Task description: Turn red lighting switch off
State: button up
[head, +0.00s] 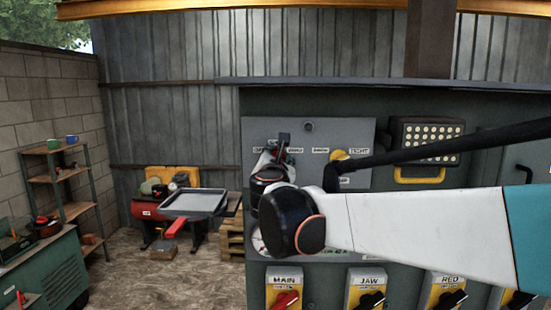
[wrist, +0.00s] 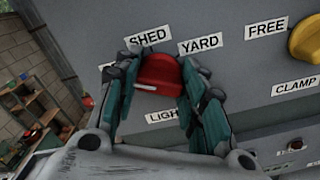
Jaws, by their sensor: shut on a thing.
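The red lighting switch (wrist: 158,72) is a red rotary knob on a grey panel in the wrist view. The labels SHED (wrist: 149,35) and YARD (wrist: 200,43) sit above it. A label starting LIGH is below it, partly hidden by a finger. My gripper (wrist: 160,84) is shut on the knob, with one teal-lined finger on each side. A label left of the knob is mostly covered, and which label the knob points at is unclear. In the head view my gripper (head: 284,142) is at the upper left of the panel, and the knob is hidden there.
A yellow knob (wrist: 305,42) stands right of the switch, by the labels FREE and CLAMP. Below the panel are yellow switch boxes marked MAIN (head: 286,280), JAW (head: 371,281) and RED (head: 449,281). A lamp (head: 428,143) is at right. Floor shows at left.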

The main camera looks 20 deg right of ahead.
jog(key=shift+s+a+f, duration=0.25)
jog(key=shift+s, duration=0.4)
jog(key=o, duration=1)
jog(key=shift+o, duration=0.3)
jog(key=shift+d, duration=0.2)
jog(key=a+v, duration=0.1)
jog(key=v, duration=0.9)
jog(key=shift+a, duration=0.15)
jog(key=shift+s, duration=0.25)
